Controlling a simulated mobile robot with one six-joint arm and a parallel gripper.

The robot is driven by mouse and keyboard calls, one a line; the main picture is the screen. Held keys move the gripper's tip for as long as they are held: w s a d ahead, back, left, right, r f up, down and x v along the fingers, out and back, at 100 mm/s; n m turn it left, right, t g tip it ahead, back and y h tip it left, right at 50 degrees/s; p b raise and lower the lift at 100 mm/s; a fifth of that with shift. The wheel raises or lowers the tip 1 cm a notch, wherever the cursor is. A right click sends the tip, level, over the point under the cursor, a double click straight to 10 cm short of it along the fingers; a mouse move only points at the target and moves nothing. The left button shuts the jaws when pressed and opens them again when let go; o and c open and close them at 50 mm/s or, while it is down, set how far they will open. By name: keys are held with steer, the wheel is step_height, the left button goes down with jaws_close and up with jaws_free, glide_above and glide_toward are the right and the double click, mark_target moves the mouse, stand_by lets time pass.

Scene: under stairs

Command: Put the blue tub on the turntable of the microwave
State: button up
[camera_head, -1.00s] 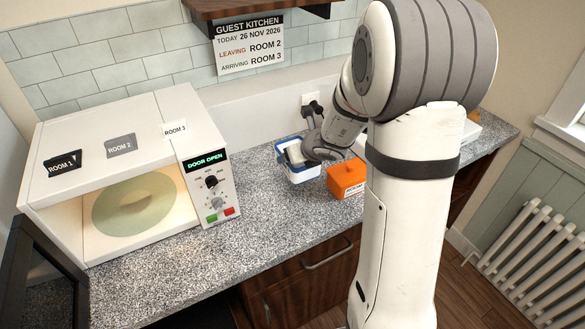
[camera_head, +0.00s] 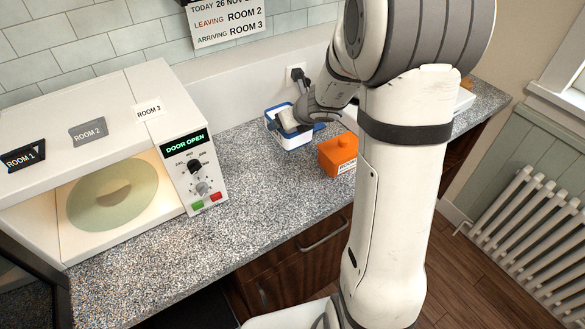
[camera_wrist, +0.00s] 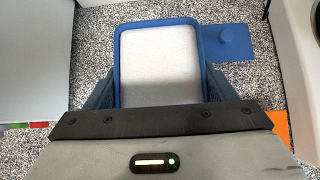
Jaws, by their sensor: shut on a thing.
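The blue tub (camera_head: 293,141) has a blue rim and stands at the back of the speckled counter, right of the microwave. My gripper (camera_head: 298,119) is shut on it from above. In the wrist view, the tub (camera_wrist: 160,30) lies between the two fingers of my gripper (camera_wrist: 160,80), with a pale grey surface inside its rim. I cannot tell whether the tub is clear of the counter. The microwave (camera_head: 128,100) is at the left with its door open and its display reading DOOR OPEN. Its turntable (camera_head: 88,212) is a lit pale green disc with a raised middle, bare.
An orange lidded box (camera_head: 338,154) stands just right of the tub. A flat blue piece (camera_wrist: 222,42) lies beside the tub. The open dark microwave door (camera_head: 30,295) is at the lower left. A wall socket (camera_head: 297,76) is behind. The counter (camera_head: 240,190) before the microwave's controls is clear.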

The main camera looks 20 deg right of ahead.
steer(key=shift+w+d+f+b, duration=0.2)
steer(key=shift+d+f+b, duration=0.5)
steer(key=shift+f+b, duration=0.15)
steer(key=shift+d+f, duration=0.15)
steer(key=shift+f, duration=0.2)
step_height(320, 180, down, 9)
steer(key=b, duration=0.4)
steer(key=shift+f+b, duration=0.1)
steer(key=shift+b, duration=0.25)
steer(key=shift+f, duration=0.2)
steer(key=o, duration=1.3)
steer(key=shift+r, duration=0.15)
